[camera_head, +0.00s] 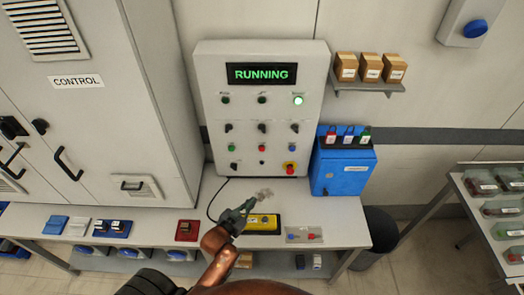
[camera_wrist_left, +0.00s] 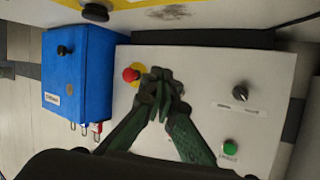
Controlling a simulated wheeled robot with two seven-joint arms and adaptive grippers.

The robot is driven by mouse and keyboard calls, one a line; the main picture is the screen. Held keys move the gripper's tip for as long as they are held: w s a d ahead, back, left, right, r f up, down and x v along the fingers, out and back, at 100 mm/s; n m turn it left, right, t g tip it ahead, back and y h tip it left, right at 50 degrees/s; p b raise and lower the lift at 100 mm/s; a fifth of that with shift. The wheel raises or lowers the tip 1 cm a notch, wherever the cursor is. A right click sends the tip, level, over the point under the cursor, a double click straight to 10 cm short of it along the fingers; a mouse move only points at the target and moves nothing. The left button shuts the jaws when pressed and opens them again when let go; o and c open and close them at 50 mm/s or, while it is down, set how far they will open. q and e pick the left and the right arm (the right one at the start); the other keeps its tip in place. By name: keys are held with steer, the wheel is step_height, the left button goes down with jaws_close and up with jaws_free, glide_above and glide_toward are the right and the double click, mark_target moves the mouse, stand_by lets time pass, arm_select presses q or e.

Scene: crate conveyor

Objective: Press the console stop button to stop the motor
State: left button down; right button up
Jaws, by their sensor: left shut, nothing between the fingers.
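The grey console (camera_head: 215,120) stands at the back of the bench with a lit green RUNNING display (camera_head: 261,74). A red mushroom button on a yellow plate (camera_head: 290,168) sits at its lower right. In the left wrist view this red button (camera_wrist_left: 131,74) is just left of my fingertips. My left gripper (camera_head: 250,205) is shut and empty, low in front of the console. In the wrist view its fingers (camera_wrist_left: 165,80) cover part of the panel. Contact cannot be told. My right gripper is not in view.
A blue box with padlocks (camera_head: 342,172) stands right of the console. A yellow box (camera_head: 263,226) lies on the bench (camera_head: 345,212) beside my left gripper. A control cabinet (camera_head: 165,100) is at left. A shelf with cartons (camera_head: 368,88) hangs at upper right.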

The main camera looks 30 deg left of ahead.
mark_target(262, 149)
arm_select(q)
steer(key=w+r+m+t+h, duration=0.2)
steer(key=w+r+t, duration=0.4)
steer(key=r+t, duration=0.3)
step_height(262, 149, up, 4)
steer(key=shift+d+f+t+h, duration=0.1)
steer(key=shift+d+t+h, duration=0.2)
steer(key=shift+d+h, duration=0.1)
steer(key=w+a+b, duration=0.4)
steer(key=w, duration=0.3)
steer(key=shift+w+a, duration=0.25)
steer(key=shift+a, duration=0.1)
steer(key=shift+w, duration=0.1)
stand_by(0.8)
steer(key=shift+w+a, duration=0.2)
steer(key=shift+w, duration=0.05)
